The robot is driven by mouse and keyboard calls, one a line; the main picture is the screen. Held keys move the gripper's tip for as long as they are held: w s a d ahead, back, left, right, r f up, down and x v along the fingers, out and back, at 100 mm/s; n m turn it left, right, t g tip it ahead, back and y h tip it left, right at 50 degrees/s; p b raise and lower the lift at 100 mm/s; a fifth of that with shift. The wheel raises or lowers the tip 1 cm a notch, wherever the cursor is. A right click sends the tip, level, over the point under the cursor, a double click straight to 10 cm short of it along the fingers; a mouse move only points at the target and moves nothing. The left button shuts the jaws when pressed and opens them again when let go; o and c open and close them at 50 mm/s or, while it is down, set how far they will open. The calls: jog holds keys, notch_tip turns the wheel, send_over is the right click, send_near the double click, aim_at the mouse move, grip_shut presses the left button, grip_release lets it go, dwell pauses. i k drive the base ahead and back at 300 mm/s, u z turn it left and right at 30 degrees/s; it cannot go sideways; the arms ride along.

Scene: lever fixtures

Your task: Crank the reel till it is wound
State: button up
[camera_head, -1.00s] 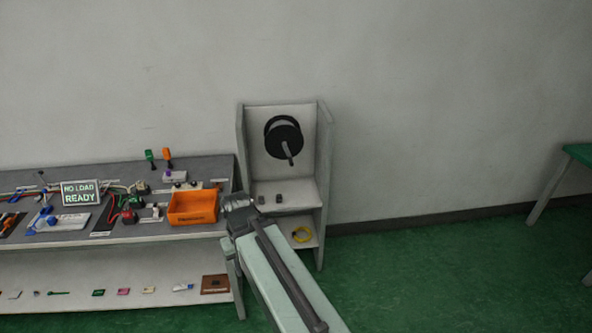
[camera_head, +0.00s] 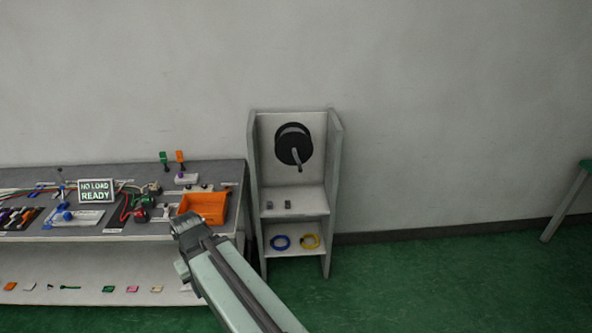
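The black reel (camera_head: 293,143) is mounted on the upper back panel of a white shelf unit. Its crank handle (camera_head: 297,159) points downward from the hub, toward the front. My arm reaches up from the bottom of the view. My gripper (camera_head: 184,222) is at its far end, in front of the bench's right end, below and to the left of the reel and well apart from it. The fingers are too small and dark to tell whether they are open.
A cluttered bench (camera_head: 150,228) with an orange bin (camera_head: 208,204) stands at left. The green floor (camera_head: 430,285) is open at right.

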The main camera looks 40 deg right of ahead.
aim_at(294, 143)
jog(key=u, duration=0.1)
jog(key=i, duration=1)
jog(key=z, duration=0.1)
